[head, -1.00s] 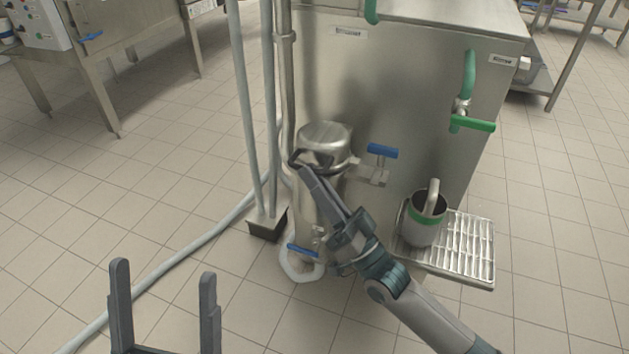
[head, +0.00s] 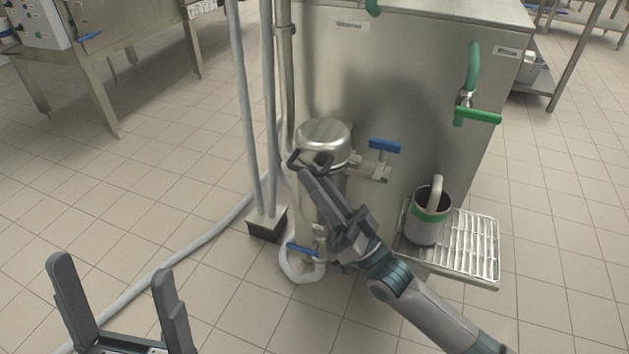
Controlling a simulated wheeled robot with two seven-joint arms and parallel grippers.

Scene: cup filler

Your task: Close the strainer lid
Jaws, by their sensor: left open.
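The strainer (head: 309,208) is an upright steel cylinder in front of the steel tank. Its domed, shiny lid (head: 323,134) lies over the top; I cannot tell whether its rim is fully seated. A dark handle (head: 298,160) sits at the lid's front left edge. My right gripper (head: 306,172) reaches in from the lower right, with its fingertips at the handle and the front of the lid. Its fingers overlap in this view, so its opening is hidden. My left gripper (head: 111,268) is open and empty at the lower left, well away from the strainer.
A blue-handled valve (head: 385,147) sticks out just right of the lid. A grey jug with a green band (head: 430,220) stands on a drip grate (head: 470,248) at the right. Vertical pipes (head: 268,100) stand close to the strainer's left.

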